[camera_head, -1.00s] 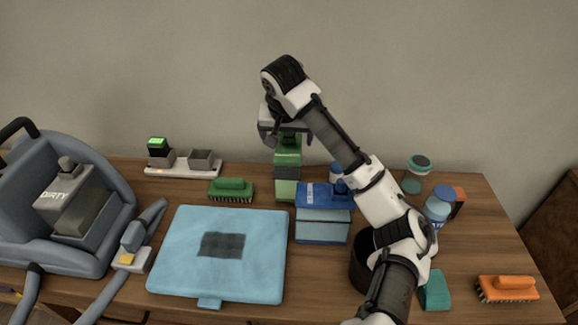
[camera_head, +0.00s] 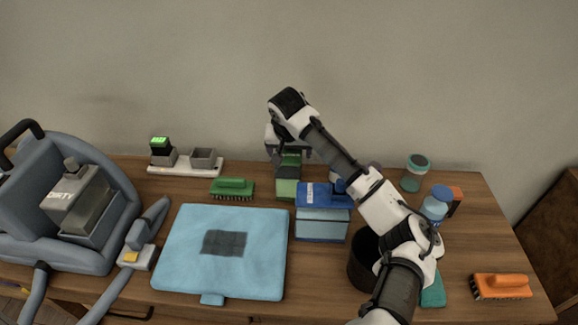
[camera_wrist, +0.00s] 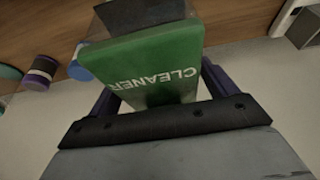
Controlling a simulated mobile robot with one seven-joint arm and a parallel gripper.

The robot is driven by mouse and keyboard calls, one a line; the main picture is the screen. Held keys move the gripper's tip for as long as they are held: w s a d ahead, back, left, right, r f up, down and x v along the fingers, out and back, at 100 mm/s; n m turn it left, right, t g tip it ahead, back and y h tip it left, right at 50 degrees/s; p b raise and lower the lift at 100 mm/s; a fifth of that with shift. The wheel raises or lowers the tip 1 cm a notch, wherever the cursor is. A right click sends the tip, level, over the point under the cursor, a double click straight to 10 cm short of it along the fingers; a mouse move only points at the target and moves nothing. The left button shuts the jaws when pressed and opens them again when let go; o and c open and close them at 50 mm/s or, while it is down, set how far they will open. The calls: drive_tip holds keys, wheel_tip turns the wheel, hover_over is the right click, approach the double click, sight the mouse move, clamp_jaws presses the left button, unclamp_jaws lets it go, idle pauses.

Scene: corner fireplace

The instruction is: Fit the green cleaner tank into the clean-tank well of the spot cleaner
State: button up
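The green cleaner tank (camera_head: 287,188) stands upright at the back of the table, behind the blue-lidded box. My gripper (camera_head: 289,158) points down over its top, with a finger on either side. In the wrist view the tank (camera_wrist: 150,62), lettered CLEANER, lies between the fingers, with narrow gaps beside it; the gripper looks open. The blue-grey spot cleaner (camera_head: 110,252) is at the far left and holds a grey tank (camera_head: 75,205) that was lettered DIRTY. I cannot make out its clean-tank well.
A blue-lidded box (camera_head: 322,227) stands just in front of the green tank. A green brush (camera_head: 232,187) and a light-blue case (camera_head: 180,265) lie between it and the spot cleaner. A white stand (camera_head: 185,168) is behind. A black pot (camera_head: 362,262) stands under my arm.

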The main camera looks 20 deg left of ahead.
drive_tip(key=c, duration=1.7)
drive_tip(key=shift+o, duration=0.2)
drive_tip(key=shift+r, duration=0.15)
